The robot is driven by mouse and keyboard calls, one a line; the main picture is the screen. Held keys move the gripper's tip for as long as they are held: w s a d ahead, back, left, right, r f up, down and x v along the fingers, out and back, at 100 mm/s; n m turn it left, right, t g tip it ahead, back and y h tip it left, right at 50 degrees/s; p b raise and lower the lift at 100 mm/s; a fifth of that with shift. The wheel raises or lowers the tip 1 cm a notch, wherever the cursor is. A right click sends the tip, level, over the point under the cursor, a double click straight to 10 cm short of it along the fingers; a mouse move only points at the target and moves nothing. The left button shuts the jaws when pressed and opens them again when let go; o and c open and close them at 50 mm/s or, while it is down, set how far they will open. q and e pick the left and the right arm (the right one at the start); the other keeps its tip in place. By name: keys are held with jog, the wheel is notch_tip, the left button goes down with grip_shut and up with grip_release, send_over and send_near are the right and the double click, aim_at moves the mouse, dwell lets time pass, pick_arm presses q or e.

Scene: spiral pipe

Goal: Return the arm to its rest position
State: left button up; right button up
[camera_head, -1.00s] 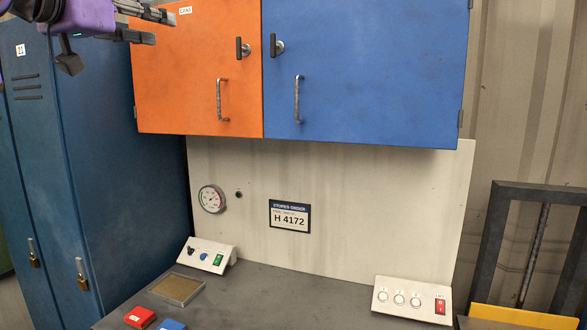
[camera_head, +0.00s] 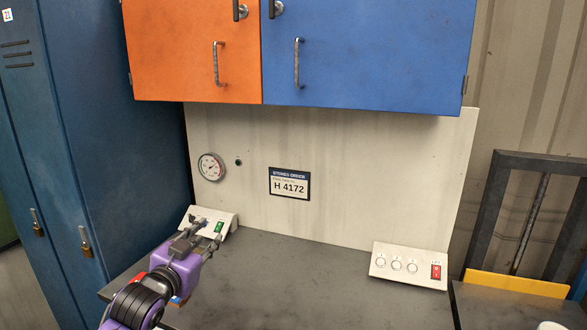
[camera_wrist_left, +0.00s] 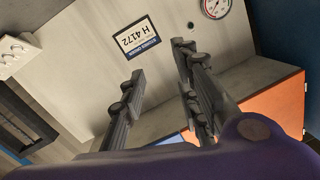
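My left arm comes in from the lower left in the head view. Its purple left gripper (camera_head: 190,238) is over the left part of the grey workbench, in front of the left control box. In the left wrist view the two fingers of the left gripper (camera_wrist_left: 158,62) stand apart with nothing between them. The order plate reading H 4172 (camera_head: 289,184) lies beyond the fingers; it also shows in the left wrist view (camera_wrist_left: 137,38). My right gripper is in neither view.
An orange cabinet door (camera_head: 190,55) and a blue one (camera_head: 365,60) hang above the workbench (camera_head: 300,270). A left control box (camera_head: 222,217) and a right control box (camera_head: 410,266) stand on it. Blue lockers (camera_head: 110,150) are at the left. The bench's middle is bare.

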pick_arm(q)
jog(key=s+f+n+g+y, duration=0.1)
jog(key=s+f, duration=0.4)
jog(key=f, duration=0.4)
jog(key=s+f+g, duration=0.1)
jog(key=s+f, duration=0.5)
jog(key=f, duration=0.4)
jog(key=s+f+n+g, duration=0.1)
jog(key=s+f+g, duration=0.1)
jog(key=s+f, duration=0.5)
jog(key=s+d+f+n+g+y, duration=0.1)
jog(key=s+f, duration=0.6)
jog(key=s, duration=0.6)
jog(key=s+d+f+n+g+y, duration=0.1)
jog(key=s+f+n+g, duration=0.1)
jog(key=s+f, duration=0.6)
jog(key=s, duration=0.2)
jog(key=shift+s+d+g, duration=0.25)
jog(key=shift+s+g, duration=0.05)
jog(key=shift+s, duration=0.05)
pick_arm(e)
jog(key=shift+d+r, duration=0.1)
pick_arm(q)
jog(key=shift+r, duration=0.1)
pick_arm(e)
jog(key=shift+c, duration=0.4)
